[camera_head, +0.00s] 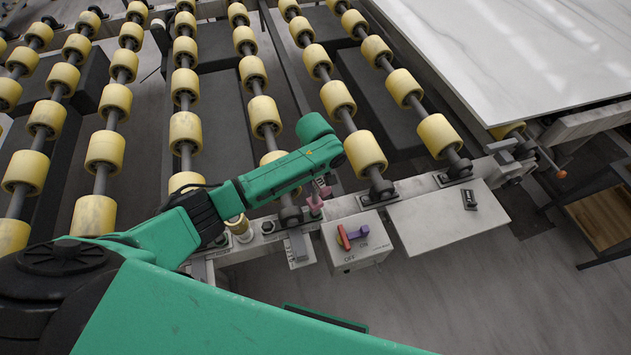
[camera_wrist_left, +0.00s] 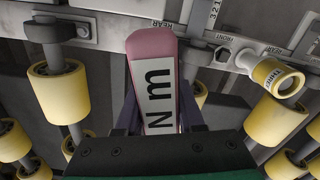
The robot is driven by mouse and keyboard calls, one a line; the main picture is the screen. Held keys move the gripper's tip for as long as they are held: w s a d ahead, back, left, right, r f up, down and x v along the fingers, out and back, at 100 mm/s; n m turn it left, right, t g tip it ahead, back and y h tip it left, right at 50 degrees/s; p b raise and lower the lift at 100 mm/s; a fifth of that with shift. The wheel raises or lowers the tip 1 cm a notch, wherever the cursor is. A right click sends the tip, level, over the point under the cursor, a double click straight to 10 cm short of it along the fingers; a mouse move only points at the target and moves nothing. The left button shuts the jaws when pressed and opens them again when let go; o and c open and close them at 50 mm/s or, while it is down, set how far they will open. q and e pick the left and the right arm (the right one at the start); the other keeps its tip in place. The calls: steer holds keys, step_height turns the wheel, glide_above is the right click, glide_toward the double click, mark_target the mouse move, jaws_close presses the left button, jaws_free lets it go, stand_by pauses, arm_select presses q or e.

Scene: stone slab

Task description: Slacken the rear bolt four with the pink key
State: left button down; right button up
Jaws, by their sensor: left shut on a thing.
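The pink key (camera_head: 314,206) shows in the head view below the end of my green left arm. In the left wrist view the pink key (camera_wrist_left: 157,85) stands upright in the frame, with a white label reading "N m". My left gripper (camera_head: 323,189) is shut on it, and its dark fingers flank the key in the left wrist view. The key's far end meets or overlaps the metal rail near a "REAR" label; I cannot tell whether it touches a bolt. Rear bolt four cannot be made out. My right gripper is not in view.
Yellow rollers (camera_head: 264,117) fill the back. A switch box (camera_head: 352,240) and a flat plate (camera_head: 448,217) stand right of the hand. A stone slab (camera_head: 530,45) lies at upper right.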

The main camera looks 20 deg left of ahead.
mark_target(315, 192)
arm_select(q)
steer(key=shift+d+f+b, duration=0.1)
steer(key=shift+f+b, duration=0.85)
steer(key=shift+f, duration=0.6)
steer(key=shift+f+b, duration=0.3)
steer(key=shift+f, duration=0.65)
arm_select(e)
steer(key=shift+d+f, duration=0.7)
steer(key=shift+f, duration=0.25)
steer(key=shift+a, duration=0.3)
arm_select(q)
steer(key=shift+r+p, duration=0.1)
steer(key=shift+p, duration=0.25)
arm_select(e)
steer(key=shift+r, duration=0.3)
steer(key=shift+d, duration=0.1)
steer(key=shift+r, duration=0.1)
